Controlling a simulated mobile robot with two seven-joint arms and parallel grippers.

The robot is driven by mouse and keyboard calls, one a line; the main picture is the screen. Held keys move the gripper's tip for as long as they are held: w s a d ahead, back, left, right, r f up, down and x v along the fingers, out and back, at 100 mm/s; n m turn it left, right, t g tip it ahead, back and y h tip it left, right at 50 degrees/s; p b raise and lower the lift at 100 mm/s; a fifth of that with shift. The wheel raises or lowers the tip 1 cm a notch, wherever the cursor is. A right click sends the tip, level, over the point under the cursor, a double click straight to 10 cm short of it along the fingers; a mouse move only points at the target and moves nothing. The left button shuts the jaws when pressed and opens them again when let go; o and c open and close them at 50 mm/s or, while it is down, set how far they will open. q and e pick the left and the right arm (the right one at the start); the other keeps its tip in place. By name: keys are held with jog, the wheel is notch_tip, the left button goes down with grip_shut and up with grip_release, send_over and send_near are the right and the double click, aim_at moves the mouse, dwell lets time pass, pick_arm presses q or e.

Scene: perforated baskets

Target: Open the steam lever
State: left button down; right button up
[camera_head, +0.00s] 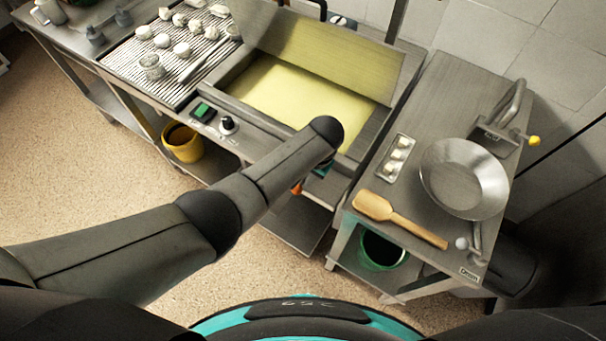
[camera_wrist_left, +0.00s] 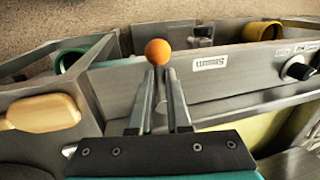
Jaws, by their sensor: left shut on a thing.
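The steam lever's orange ball knob (camera_wrist_left: 158,52) shows at the top middle of the left wrist view, beside a front panel with a "Steam" label (camera_wrist_left: 210,63). It also shows in the head view (camera_head: 297,188), low at the front of the cooker. My left gripper (camera_wrist_left: 160,74) is shut on the lever, with its two fingers close together at the knob. The lever's shaft is mostly hidden by the fingers. In the head view my left arm covers most of the gripper. My right gripper is not in view.
The cooker (camera_head: 262,127) has a yellowish inside. To its right, a steel table (camera_head: 440,110) holds a pan (camera_head: 464,178), a wooden paddle (camera_head: 400,219) and a small tray (camera_head: 388,170). A yellow bucket (camera_head: 183,143) stands below left. The floor in front is clear.

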pick_arm(q)
jog(key=shift+s, duration=0.1)
jog(key=c, duration=0.9)
grip_release()
jog(key=shift+o, duration=0.2)
jog(key=shift+d+r+p, duration=0.15)
jog(key=shift+r+p, duration=0.15)
jog(key=shift+r, duration=0.3)
jog(key=p+v, duration=0.2)
jog(key=v, duration=1.2)
jog(key=shift+p, duration=0.4)
